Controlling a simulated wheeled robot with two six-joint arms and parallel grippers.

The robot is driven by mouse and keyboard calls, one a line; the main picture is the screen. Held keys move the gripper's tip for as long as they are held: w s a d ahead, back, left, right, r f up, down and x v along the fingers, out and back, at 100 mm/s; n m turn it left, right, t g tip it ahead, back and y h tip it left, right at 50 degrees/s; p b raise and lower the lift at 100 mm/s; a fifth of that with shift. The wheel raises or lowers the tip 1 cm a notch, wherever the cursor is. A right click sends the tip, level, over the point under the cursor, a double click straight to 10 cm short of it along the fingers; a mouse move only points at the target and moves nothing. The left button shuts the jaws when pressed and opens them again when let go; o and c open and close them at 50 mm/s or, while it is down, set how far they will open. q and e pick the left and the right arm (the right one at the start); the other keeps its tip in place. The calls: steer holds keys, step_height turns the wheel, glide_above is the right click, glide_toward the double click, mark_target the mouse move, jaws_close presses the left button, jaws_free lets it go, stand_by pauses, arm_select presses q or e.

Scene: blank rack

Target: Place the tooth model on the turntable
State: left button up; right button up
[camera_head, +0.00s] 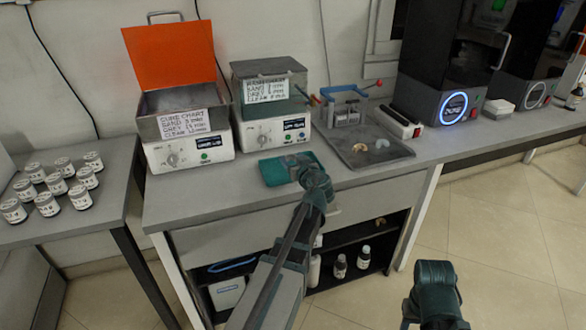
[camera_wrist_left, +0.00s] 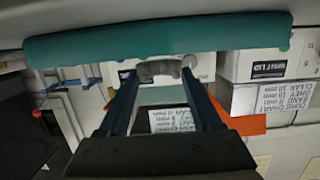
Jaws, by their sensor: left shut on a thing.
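The fingers hide part of the piece.
A second unit (camera_head: 272,132) with its lid down stands right of the curing unit. A dark tray (camera_head: 350,160) right of the cloth holds two small arch-shaped pieces (camera_head: 361,148). White-lidded jars (camera_head: 48,204) stand on the left table. The bench front left is clear.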

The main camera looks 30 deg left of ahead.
arm_select(q)
steer(key=shift+s+d+f+b, duration=0.15)
steer(key=shift+f+b, duration=0.7)
steer(key=shift+f, duration=0.6)
arm_select(e)
steer(key=shift+f, duration=1.5)
arm_select(q)
steer(key=shift+f, duration=0.2)
steer(key=o, duration=1.3)
arm_select(e)
steer(key=shift+f, duration=0.2)
arm_select(q)
steer(key=p+v, duration=0.2)
steer(key=v, duration=1.1)
steer(key=shift+s+d+r, duration=0.2)
steer(key=shift+s+d, duration=0.05)
arm_select(e)
step_height(320, 180, up, 3)
steer(key=shift+f, duration=0.1)
